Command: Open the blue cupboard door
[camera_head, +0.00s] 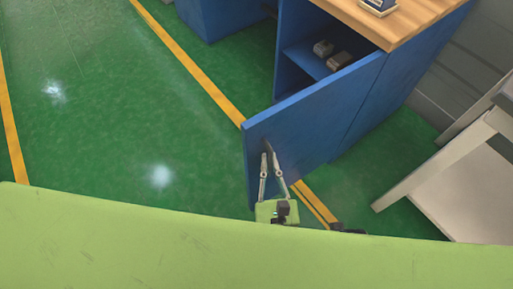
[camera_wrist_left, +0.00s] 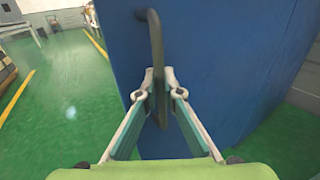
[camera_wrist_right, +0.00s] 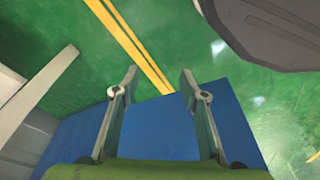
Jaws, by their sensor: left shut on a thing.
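The blue cupboard door (camera_head: 320,120) stands partly open, swung out from the blue cupboard (camera_head: 395,85). It also fills much of the left wrist view (camera_wrist_left: 225,60). My left gripper (camera_head: 270,158) is at the door's outer face near its free edge. In the left wrist view its fingers (camera_wrist_left: 160,80) are closed around the dark bar handle (camera_wrist_left: 156,45). My right gripper (camera_wrist_right: 159,80) is open with nothing between its fingers, above the green floor, with a blue surface (camera_wrist_right: 160,130) below it.
Inside the cupboard, small grey-brown items (camera_head: 338,61) lie on a shelf (camera_head: 305,58). A wooden top (camera_head: 415,18) covers the cupboard. A white-grey frame (camera_head: 455,165) stands at the right. The green floor (camera_head: 110,100) at the left is clear, with yellow lines.

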